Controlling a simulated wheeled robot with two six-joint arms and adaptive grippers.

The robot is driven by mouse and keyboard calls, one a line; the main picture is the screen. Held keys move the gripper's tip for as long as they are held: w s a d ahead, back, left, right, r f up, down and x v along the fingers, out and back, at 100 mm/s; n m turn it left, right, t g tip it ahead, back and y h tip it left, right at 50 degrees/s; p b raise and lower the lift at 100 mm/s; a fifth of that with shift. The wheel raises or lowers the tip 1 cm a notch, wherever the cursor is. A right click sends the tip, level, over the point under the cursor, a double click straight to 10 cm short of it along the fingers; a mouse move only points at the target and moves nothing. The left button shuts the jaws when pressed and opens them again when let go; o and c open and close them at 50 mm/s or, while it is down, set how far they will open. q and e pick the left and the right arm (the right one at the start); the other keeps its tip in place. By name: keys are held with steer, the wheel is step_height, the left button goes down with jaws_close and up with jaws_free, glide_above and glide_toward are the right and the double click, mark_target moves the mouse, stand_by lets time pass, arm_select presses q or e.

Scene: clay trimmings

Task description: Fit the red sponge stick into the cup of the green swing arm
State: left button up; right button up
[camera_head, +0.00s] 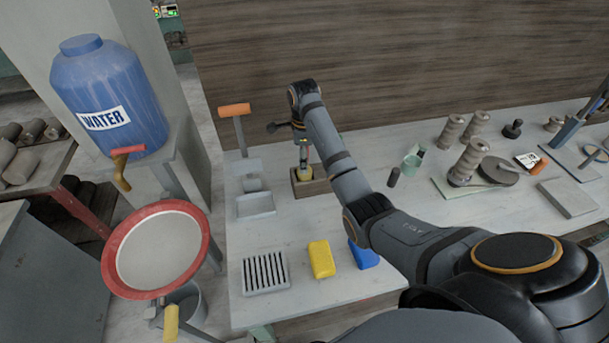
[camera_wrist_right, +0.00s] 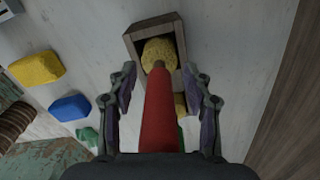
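The red sponge stick (camera_wrist_right: 159,118) runs between my right fingers in the right wrist view. Its yellow sponge end (camera_wrist_right: 158,53) is at the open wooden box (camera_wrist_right: 130,42). In the head view the yellow sponge (camera_head: 304,176) shows at the box (camera_head: 312,187), below my right gripper (camera_head: 303,150). The right fingers (camera_wrist_right: 160,88) stand apart on both sides of the stick, with gaps visible, so the gripper looks open around it. A small green piece with a cup shape (camera_head: 411,162), likely the green swing arm, stands on the table right of my forearm. My left gripper is not in view.
A yellow block (camera_head: 321,259) and a blue block (camera_head: 362,255) lie near the front edge, beside a slotted grey tray (camera_head: 265,272). An orange-handled stand (camera_head: 240,150) is left of the box. A dark cylinder (camera_head: 393,177) and stacked clay spools (camera_head: 468,162) are to the right.

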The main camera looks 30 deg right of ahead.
jaws_close()
stand_by(0.3)
